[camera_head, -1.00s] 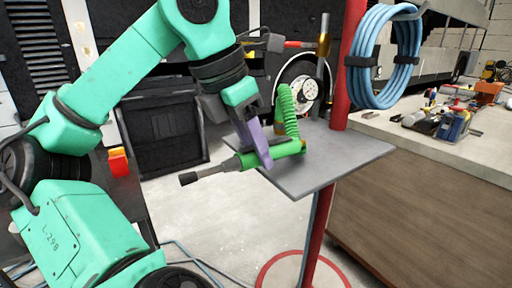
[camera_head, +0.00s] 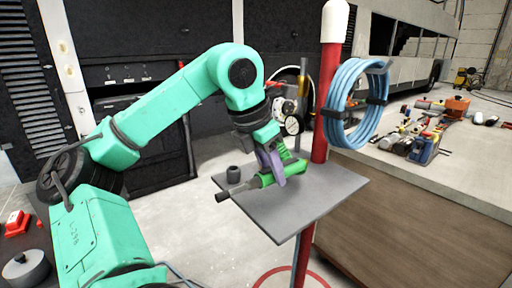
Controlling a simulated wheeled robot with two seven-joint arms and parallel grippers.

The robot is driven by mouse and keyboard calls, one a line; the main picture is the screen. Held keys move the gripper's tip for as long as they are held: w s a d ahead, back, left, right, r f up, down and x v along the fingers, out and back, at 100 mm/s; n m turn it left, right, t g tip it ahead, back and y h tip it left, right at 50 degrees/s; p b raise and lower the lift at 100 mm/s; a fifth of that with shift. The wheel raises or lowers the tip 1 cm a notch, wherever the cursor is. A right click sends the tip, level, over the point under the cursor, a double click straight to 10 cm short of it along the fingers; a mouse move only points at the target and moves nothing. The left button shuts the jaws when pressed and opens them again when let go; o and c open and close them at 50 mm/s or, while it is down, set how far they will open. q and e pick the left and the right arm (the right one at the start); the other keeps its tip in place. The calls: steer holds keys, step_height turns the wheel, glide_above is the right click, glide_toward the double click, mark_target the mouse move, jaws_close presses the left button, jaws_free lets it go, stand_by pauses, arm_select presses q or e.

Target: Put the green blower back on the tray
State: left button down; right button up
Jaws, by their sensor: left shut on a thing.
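My left gripper (camera_head: 271,171), with purple fingers, comes down from above and is shut on the blower's body. The blower is over the left part of the grey tray (camera_head: 322,191), its nozzle tip near the tray's left front edge. I cannot tell whether it touches the tray. The fingers hide part of its body. My right gripper is out of view.
A small dark cylinder (camera_head: 233,174) stands at the tray's left corner. A red post (camera_head: 320,140) rises behind the tray, with a coiled blue hose (camera_head: 338,103) hanging beside it. A workbench (camera_head: 440,172) with tools is at right. The tray's right part is bare.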

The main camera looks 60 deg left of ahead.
mark_target(310, 193)
arm_select(q)
steer(key=w+r+p, duration=0.1)
steer(key=w+p, duration=0.1)
steer(key=w+r+p, duration=0.1)
steer(key=w+p, duration=0.1)
steer(key=w+r+p, duration=0.1)
steer(key=w+p, duration=0.1)
steer(key=shift+d+r+p, duration=0.1)
steer(key=shift+p, duration=0.3)
arm_select(e)
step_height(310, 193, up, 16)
steer(key=p, duration=0.5)
arm_select(q)
steer(key=b+x, duration=0.2)
steer(key=x, duration=0.1)
steer(key=d+b+x, duration=0.1)
steer(key=b+x, duration=0.1)
steer(key=x, duration=0.1)
steer(key=b+x, duration=0.2)
steer(key=x, duration=0.1)
steer(key=shift+w+d, duration=0.3)
steer(key=shift+d, duration=0.05)
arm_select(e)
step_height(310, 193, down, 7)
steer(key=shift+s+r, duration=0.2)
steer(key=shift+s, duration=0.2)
